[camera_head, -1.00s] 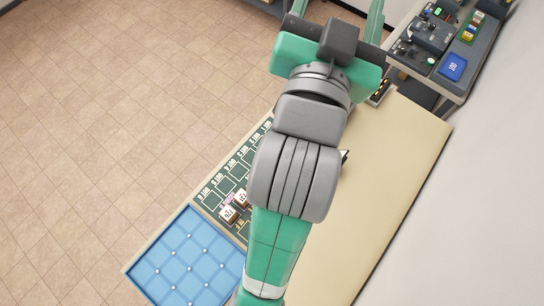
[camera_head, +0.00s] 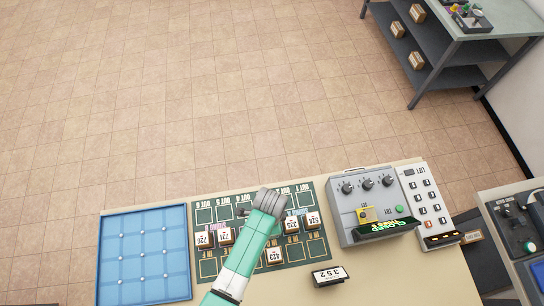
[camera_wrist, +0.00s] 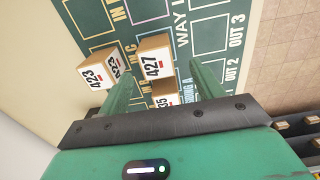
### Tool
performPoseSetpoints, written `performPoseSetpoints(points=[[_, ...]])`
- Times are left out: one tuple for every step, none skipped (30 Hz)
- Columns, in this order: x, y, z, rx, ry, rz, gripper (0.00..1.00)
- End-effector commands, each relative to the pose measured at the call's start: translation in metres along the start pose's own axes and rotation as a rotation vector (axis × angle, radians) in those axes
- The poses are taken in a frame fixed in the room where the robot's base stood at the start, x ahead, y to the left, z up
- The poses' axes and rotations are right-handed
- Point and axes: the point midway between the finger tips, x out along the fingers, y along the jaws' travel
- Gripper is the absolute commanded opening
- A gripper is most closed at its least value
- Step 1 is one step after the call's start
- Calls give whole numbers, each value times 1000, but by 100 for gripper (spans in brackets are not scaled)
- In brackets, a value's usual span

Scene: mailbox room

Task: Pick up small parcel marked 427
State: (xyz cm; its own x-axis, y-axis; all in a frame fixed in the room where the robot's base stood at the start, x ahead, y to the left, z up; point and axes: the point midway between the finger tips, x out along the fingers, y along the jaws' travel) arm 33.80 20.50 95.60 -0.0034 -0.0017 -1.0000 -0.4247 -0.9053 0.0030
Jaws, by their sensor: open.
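The small parcel marked 427 (camera_wrist: 153,63) is a brown box with a white label and a red mark. In the wrist view it sits on the green board (camera_wrist: 110,17), just ahead of and between the fingers of my gripper (camera_wrist: 162,76). The gripper is open, with nothing held. In the head view my arm covers the gripper, and I cannot make out parcel 427 there.
Parcel 423 (camera_wrist: 98,70) is close by the left finger; it also shows in the head view (camera_head: 274,257). A partly hidden parcel (camera_wrist: 165,102) is between the fingers. Parcels 726 (camera_head: 205,239) and 524 (camera_head: 312,221), a blue tray (camera_head: 117,217) and a grey control box (camera_head: 347,213) share the table.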

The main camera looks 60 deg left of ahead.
Motion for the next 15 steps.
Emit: performPoseSetpoints(points=[[5, 0, 0, -1, 0, 0, 66], [6, 0, 0, -1, 1, -1, 66], [7, 0, 0, -1, 1, -1, 66], [8, 0, 1, -1, 1, -1, 66], [12, 1, 2, -2, 0, 1, 66], [18, 2, 3, -3, 0, 1, 66], [24, 3, 4, -3, -1, 2, 66], [30, 4, 5, -2, -1, 1, 66], [37, 5, 6, -2, -1, 1, 66], [43, 4, 6, -1, 0, 0, 66], [48, 4, 6, -2, 0, -1, 66], [52, 4, 6, -2, 0, -1, 66], [55, 4, 6, -2, 1, -2, 66], [56, 3, 5, -2, 2, -3, 66], [57, 4, 5, -2, 2, -3, 66]])
